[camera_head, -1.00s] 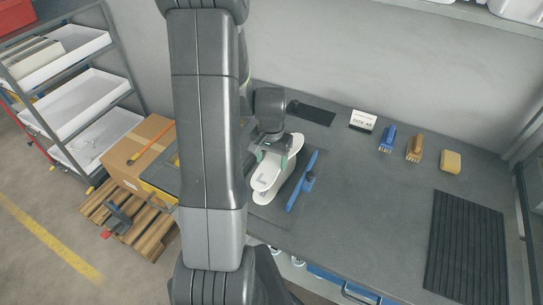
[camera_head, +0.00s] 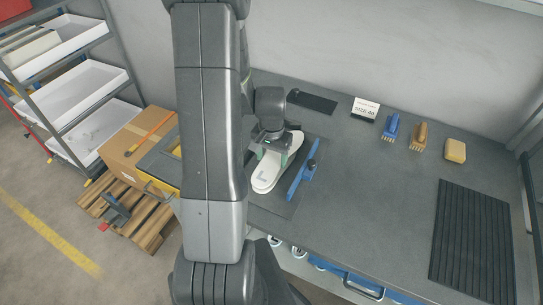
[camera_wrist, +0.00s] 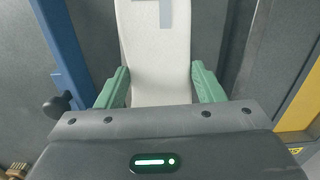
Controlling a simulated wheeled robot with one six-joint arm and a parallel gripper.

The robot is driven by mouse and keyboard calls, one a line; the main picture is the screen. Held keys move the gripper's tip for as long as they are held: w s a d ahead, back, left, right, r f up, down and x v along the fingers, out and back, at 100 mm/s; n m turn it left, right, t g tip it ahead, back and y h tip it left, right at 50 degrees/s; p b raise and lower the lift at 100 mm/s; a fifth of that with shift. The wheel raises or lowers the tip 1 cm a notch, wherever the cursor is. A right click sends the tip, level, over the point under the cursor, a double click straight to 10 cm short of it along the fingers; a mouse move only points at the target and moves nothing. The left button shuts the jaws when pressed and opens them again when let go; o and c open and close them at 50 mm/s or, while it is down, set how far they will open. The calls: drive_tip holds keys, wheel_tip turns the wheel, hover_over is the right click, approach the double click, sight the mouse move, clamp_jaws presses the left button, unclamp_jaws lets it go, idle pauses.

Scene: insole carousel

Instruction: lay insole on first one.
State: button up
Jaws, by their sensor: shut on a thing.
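A white insole (camera_head: 264,177) marked with a grey L lies along the left of the blue bar (camera_head: 302,182), over a dark mat on the bench. My gripper (camera_head: 275,151) is above it, with its green fingers on the insole's two long sides. In the wrist view the green fingertips (camera_wrist: 158,88) flank the white insole (camera_wrist: 155,60), and the blue bar (camera_wrist: 62,50) stands to the left. A single white outline shows now. Any insole underneath is hidden, and I cannot tell whether the two touch.
A size card (camera_head: 366,110), blue brush (camera_head: 391,128), tan brush (camera_head: 418,136) and yellow sponge (camera_head: 455,150) stand at the back. A ribbed black mat (camera_head: 473,240) lies at right. The bench between is clear. A cardboard box (camera_head: 130,143) is left of my arm.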

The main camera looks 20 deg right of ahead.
sight(272, 161)
drive_tip(key=shift+f+b, duration=0.4)
drive_tip(key=shift+f, duration=0.1)
drive_tip(key=o, duration=1)
drive_tip(key=shift+o, duration=0.2)
wheel_tip(272, 161, up, 14)
drive_tip(key=shift+f, duration=0.1)
